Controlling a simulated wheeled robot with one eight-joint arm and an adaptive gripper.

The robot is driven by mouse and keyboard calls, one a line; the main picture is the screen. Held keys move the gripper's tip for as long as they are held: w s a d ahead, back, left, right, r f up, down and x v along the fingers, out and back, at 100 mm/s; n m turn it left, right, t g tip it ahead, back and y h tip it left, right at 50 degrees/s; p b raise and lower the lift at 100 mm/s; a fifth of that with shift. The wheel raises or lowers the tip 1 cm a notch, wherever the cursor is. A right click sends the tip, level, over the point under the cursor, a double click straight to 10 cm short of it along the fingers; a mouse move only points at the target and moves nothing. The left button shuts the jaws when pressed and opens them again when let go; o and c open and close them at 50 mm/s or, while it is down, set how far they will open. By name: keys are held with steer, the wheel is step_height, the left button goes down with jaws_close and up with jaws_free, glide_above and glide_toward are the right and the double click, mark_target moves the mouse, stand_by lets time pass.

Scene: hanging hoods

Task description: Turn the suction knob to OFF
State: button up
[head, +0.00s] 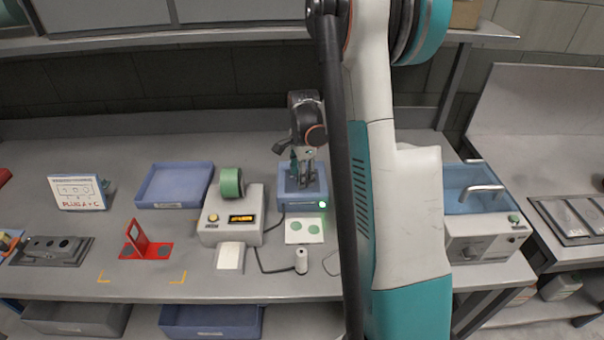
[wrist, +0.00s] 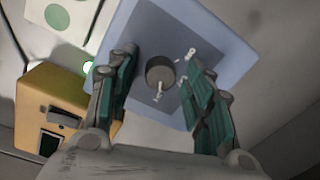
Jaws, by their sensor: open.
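My gripper (head: 303,160) points down over a small blue box (head: 288,206) with a dark grey top. In the wrist view the blue box (wrist: 222,50) shows from above. A round dark grey knob-like piece (wrist: 160,70) sits in the middle of its dark top. A small pale piece shows at the near edge of it, and another pale piece lies to its right. My gripper (wrist: 161,95) is open, its green-padded fingers apart on either side of the round piece, not visibly touching it. I cannot read any OFF marking. Another dark knob (head: 471,249) is on the grey machine at right.
A card with green dots (head: 304,230) lies in front of the blue box. A white device with a green roll (head: 230,184) stands left of it. A blue tray (head: 174,203) and a red stand (head: 147,249) are further left. My arm hides the bench right of the box.

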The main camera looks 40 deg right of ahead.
steer(key=shift+c, duration=0.4)
steer(key=c, duration=1)
steer(key=shift+n, duration=0.3)
steer(key=n, duration=0.4)
steer(key=shift+b, duration=0.4)
steer(key=n, duration=0.5)
steer(key=shift+n+y+b, duration=0.3)
steer(key=shift+n, duration=0.1)
steer(key=n, duration=0.3)
steer(key=shift+d+n, duration=0.1)
steer(key=shift+n, duration=0.2)
steer(key=n, duration=0.3)
steer(key=shift+n, duration=0.3)
steer(key=n, duration=0.6)
steer(key=shift+g+b, duration=0.35)
steer(key=shift+g, duration=0.05)
steer(key=shift+n, duration=0.3)
